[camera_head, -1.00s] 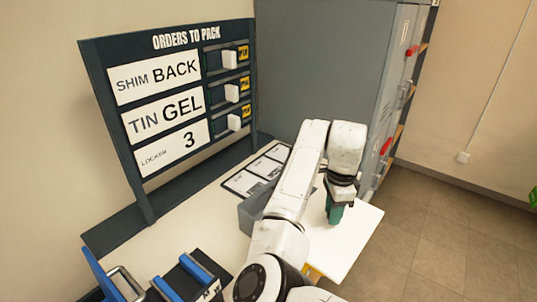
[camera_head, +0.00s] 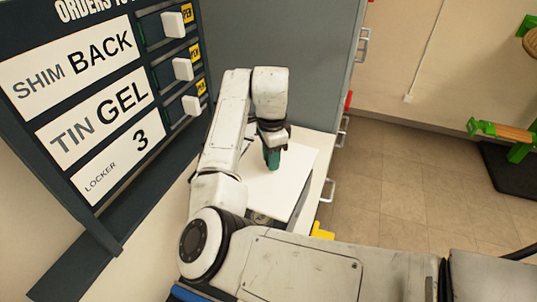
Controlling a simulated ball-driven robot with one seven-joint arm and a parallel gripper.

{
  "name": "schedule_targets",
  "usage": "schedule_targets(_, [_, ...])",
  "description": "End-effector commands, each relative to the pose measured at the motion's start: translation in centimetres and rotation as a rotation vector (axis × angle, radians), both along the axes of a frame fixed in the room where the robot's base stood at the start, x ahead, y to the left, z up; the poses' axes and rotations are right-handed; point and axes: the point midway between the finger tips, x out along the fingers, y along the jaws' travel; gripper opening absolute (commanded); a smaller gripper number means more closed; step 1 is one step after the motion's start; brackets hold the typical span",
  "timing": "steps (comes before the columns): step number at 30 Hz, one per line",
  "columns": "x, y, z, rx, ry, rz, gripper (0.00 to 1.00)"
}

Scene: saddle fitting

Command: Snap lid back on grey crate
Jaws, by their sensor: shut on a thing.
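My gripper (camera_head: 271,150) points down at the bench and is shut on a green block (camera_head: 272,160). The block's lower end meets a flat white panel (camera_head: 292,183). I cannot tell whether the block is a handle fixed to this panel, or whether the panel is the lid. The grey crate is not clearly visible; my arm covers the area left of the panel. A small grey and dark patch shows under the panel's near edge, too hidden to name.
The orders board (camera_head: 100,100) stands close on the left. A grey cabinet (camera_head: 290,40) rises behind the bench, with handles on its right side. A yellow piece (camera_head: 322,230) is at the bench's near edge. Tiled floor (camera_head: 420,190) is open at right; a green-framed item (camera_head: 505,135) stands beyond.

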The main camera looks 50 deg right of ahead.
Motion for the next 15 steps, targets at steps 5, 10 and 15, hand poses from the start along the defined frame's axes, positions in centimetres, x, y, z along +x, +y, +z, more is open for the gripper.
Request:
schedule_targets(5, [0.0,0.0,-1.8,0.0,0.0,0.001,0.0])
schedule_targets(10, [0.0,0.0,-3.3,0.0,0.0,0.001,0.0])
schedule_targets(15, [0.0,0.0,-4.6,-0.001,0.0,0.001,0.0])
